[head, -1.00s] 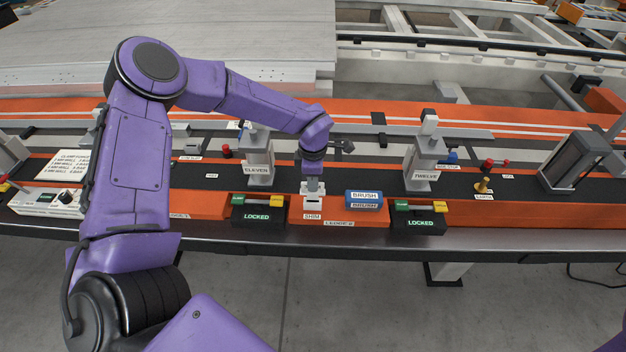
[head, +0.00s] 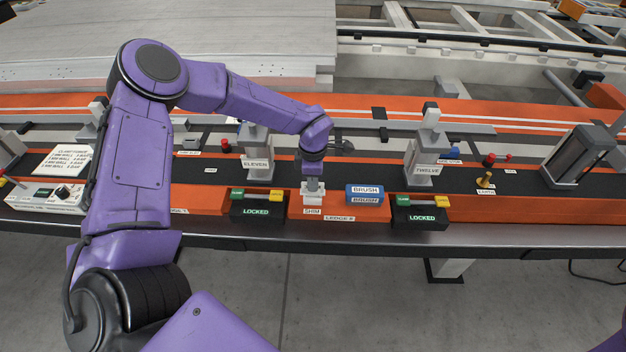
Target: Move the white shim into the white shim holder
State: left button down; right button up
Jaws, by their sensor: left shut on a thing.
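My left gripper (head: 313,191) points straight down over the orange ledge at the centre and is shut on the white shim. The shim is tiny here and mostly hidden by the fingers. A small white block, the shim holder (head: 313,202), sits on the ledge directly under the fingertips, behind the SHIM label. The fingertips are right at its top; I cannot tell how deep the shim sits in it. My right gripper is not in view.
Black LOCKED units (head: 256,212) and (head: 421,215) flank the ledge. Grey posts ELEVEN (head: 257,160) and TWELVE (head: 426,165) stand behind. The dark front edge is clear.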

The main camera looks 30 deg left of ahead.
pick_arm(q)
jog(key=shift+f, duration=0.5)
jog(key=c, duration=1.1)
grip_release()
notch_tip(320, 180, up, 11)
jog(key=b, duration=0.2)
jog(key=shift+f, duration=0.2)
